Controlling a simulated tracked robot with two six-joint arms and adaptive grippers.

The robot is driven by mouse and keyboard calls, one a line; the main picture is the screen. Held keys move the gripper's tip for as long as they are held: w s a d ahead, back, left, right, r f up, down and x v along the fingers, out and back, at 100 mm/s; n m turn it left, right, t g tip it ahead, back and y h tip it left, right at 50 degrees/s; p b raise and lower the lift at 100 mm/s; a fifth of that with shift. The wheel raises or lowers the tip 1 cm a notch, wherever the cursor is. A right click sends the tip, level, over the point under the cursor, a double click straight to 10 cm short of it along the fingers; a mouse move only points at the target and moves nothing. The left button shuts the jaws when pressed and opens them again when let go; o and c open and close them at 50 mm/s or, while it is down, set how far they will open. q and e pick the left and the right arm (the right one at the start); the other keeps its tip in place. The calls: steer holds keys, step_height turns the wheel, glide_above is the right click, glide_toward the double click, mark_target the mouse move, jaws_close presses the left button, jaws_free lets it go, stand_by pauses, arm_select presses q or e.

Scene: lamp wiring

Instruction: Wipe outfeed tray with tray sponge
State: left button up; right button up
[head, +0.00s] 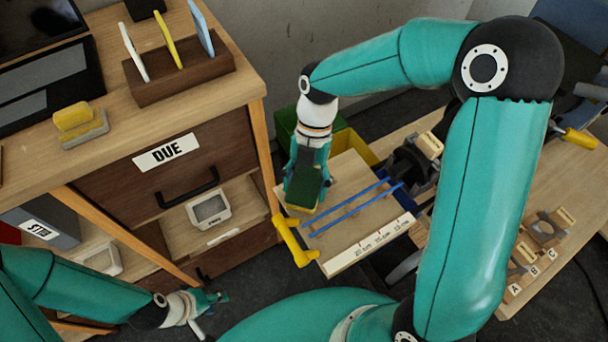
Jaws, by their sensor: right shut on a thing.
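The outfeed tray appears to be the pale wooden board (348,178) with two blue rails and a length scale along its front edge. My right gripper (304,180) is over the tray's left part, pointing down. It is shut on a block with a dark green top and a yellow underside, apparently the tray sponge (303,190). The sponge is at or just above the board; I cannot tell if it touches. My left gripper (213,311) is low at the bottom left, away from the tray, with its fingers apart and empty.
A yellow handle (295,240) is at the tray's left edge. Dark machinery (408,165) stands at its right. A drawer cabinet (190,165) is at the left, with a yellow block (73,117) on a grey base on top. Green and yellow bins (352,146) are behind the tray.

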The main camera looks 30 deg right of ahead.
mark_target(335, 185)
step_height(335, 185, down, 2)
steer(key=shift+f+b, duration=0.1)
steer(key=shift+b, duration=0.45)
steer(key=shift+f+b, duration=0.3)
steer(key=shift+f, duration=0.3)
steer(key=shift+d+r+p, duration=0.3)
steer(key=shift+d+r, duration=0.1)
steer(key=shift+r, duration=0.1)
steer(key=shift+c, duration=0.3)
steer(key=shift+w+d+f, duration=0.1)
steer(key=shift+d+f, duration=0.1)
steer(key=shift+d, duration=0.15)
steer(key=shift+w+d+p, duration=0.15)
steer(key=shift+d+p, duration=0.3)
steer(key=shift+d, duration=2.8)
steer(key=shift+f, duration=0.1)
steer(key=shift+a, duration=1.1)
steer(key=shift+a+b, duration=0.3)
steer(key=shift+a, duration=0.45)
steer(key=shift+s+a, duration=0.15)
steer(key=shift+a, duration=0.8)
steer(key=shift+s+a, duration=0.1)
steer(key=shift+a, duration=1.2)
steer(key=shift+d+r+p, duration=0.15)
steer(key=shift+r+p, duration=2.35)
steer(key=shift+r, duration=1.55)
